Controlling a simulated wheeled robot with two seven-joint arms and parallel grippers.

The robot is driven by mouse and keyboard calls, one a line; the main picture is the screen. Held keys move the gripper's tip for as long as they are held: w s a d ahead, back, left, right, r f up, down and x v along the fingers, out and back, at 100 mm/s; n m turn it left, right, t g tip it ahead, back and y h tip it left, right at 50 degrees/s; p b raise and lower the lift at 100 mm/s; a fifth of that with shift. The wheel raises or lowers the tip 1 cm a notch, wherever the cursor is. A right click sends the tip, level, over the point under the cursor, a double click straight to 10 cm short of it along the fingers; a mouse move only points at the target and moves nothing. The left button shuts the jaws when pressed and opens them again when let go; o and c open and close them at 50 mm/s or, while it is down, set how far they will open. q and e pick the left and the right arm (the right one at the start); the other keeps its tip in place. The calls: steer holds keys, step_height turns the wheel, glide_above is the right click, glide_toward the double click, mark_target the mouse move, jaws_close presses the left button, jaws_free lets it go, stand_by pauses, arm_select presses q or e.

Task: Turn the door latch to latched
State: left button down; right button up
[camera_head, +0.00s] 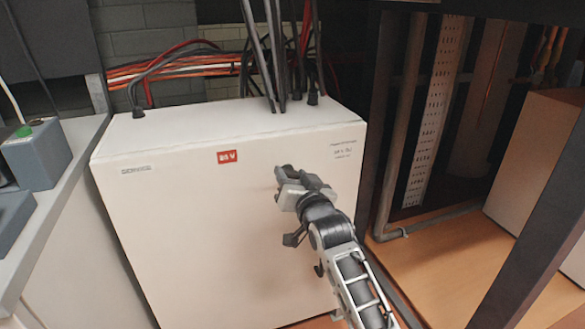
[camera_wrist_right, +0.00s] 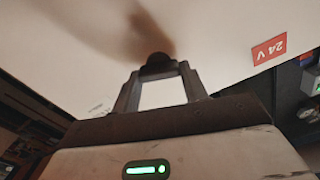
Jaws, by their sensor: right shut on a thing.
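My right gripper (camera_head: 284,178) is up against the door's upper right part. In the right wrist view my right gripper (camera_wrist_right: 158,72) is shut on the door latch (camera_wrist_right: 155,59), a small dark rounded knob on the door face. The fingers hide most of the latch, so I cannot tell which way it is turned. My left gripper is not in view.
Several dark cables (camera_head: 268,60) enter the cabinet top, with red and orange cables behind it. A grey counter (camera_head: 62,180) with a grey box (camera_head: 35,160) stands at the left. A dark frame (camera_head: 385,130) and an open wooden-floored bay lie at the right.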

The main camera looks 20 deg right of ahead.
steer(key=m+p, duration=0.5)
steer(key=m, duration=0.2)
steer(key=shift+d+m, duration=0.15)
steer(key=shift+m, duration=0.65)
steer(key=shift+f+m+p, duration=0.15)
steer(key=shift+m+p, duration=0.35)
steer(key=shift+m, duration=1.7)
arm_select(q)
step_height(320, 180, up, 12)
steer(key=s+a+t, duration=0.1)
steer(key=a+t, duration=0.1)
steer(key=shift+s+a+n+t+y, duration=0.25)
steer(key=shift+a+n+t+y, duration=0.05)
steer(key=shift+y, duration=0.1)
arm_select(e)
steer(key=shift+f+m, duration=0.1)
steer(key=shift+m, duration=0.4)
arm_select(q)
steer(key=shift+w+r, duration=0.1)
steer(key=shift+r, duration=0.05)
arm_select(e)
steer(key=o, duration=1)
